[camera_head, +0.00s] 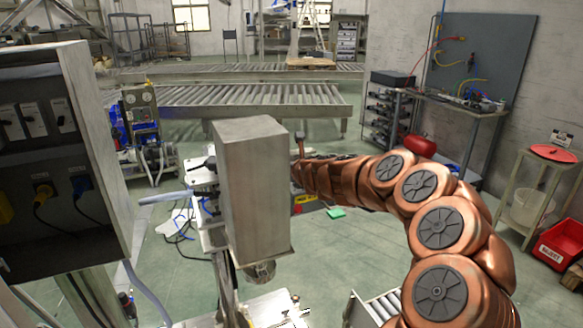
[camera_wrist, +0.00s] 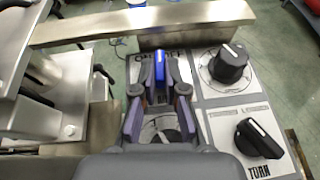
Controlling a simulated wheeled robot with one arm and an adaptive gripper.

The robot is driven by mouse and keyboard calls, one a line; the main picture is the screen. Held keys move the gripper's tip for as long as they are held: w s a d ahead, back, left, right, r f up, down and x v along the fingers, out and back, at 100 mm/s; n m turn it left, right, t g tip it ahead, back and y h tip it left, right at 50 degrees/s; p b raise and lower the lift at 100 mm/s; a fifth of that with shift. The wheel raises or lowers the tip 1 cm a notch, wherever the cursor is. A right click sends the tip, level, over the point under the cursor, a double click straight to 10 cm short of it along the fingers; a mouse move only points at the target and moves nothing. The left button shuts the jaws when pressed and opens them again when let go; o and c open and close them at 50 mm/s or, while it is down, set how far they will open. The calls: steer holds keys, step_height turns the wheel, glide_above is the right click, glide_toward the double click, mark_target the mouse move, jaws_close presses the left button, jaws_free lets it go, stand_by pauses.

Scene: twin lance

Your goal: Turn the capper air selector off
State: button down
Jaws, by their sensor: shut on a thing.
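In the wrist view my gripper (camera_wrist: 160,88) is shut on a blue-topped selector handle (camera_wrist: 159,65) on a pale control panel (camera_wrist: 205,88). The handle points away from the gripper, up the picture. Lettering like ON and OFF shows beside it, partly covered by the fingers. I cannot read a label naming it as the capper air selector. In the head view the grey metal housing (camera_head: 252,190) hides my gripper and the panel face.
A black knob (camera_wrist: 229,63) sits right of the handle, and another black knob (camera_wrist: 258,138) marked TURN is nearer. A metal bar (camera_wrist: 140,22) crosses beyond the panel.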

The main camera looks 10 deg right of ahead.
steer(key=shift+m+h, duration=0.3)
stand_by(0.4)
steer(key=c, duration=1.2)
jaws_free()
steer(key=shift+v, duration=6.05)
steer(key=shift+a, duration=0.1)
